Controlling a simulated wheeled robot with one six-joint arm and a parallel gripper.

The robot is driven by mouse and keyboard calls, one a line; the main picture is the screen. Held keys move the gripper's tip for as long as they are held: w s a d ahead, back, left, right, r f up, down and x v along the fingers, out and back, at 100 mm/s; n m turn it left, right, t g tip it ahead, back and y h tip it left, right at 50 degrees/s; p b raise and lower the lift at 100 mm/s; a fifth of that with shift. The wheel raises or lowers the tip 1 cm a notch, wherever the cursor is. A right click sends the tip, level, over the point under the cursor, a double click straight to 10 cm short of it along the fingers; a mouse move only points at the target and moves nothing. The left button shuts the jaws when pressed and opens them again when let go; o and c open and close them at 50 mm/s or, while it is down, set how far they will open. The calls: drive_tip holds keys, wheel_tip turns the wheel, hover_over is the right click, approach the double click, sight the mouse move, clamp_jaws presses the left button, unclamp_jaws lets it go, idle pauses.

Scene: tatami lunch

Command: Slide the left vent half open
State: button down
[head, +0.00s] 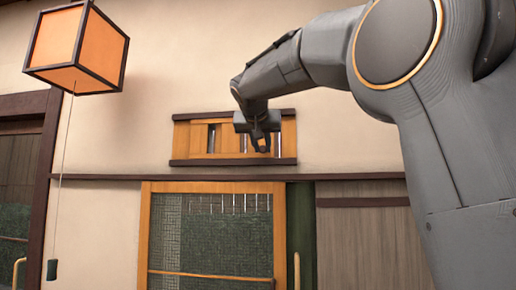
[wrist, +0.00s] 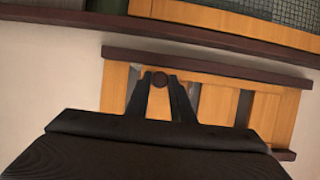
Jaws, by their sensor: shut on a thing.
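One wall vent (head: 198,140) shows, a wide wooden frame of vertical slats between dark rails, high on the wall above a doorway. It also shows in the wrist view (wrist: 115,86), turned upside down. Dark narrow gaps show between some slats. A round dark knob (wrist: 159,80) sits on the vent's slatted face. My gripper (head: 261,146) is at the right part of the vent in the head view. In the wrist view its two fingers close on the knob from both sides. The fingers and palm hide part of the slats behind.
An orange lantern (head: 62,48) hangs at the upper left with a pull cord and a dark weight (head: 52,269). A dark beam (head: 350,176) runs below the vent. Under it is a wood-framed door (head: 146,235). The wall beside the vent is bare.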

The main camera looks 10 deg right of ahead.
drive_tip(key=shift+w+a, duration=0.1)
drive_tip(key=shift+d, duration=0.2)
drive_tip(key=c, duration=1.6)
unclamp_jaws()
drive_tip(key=shift+o, duration=0.2)
drive_tip(key=shift+s+a, duration=0.1)
drive_tip(key=shift+s, duration=0.1)
drive_tip(key=b+v, duration=0.2)
drive_tip(key=v, duration=0.5)
drive_tip(key=shift+s+r+b, duration=0.15)
drive_tip(key=shift+s+b, duration=0.1)
drive_tip(key=shift+b, duration=0.05)
drive_tip(key=shift+a, duration=0.1)
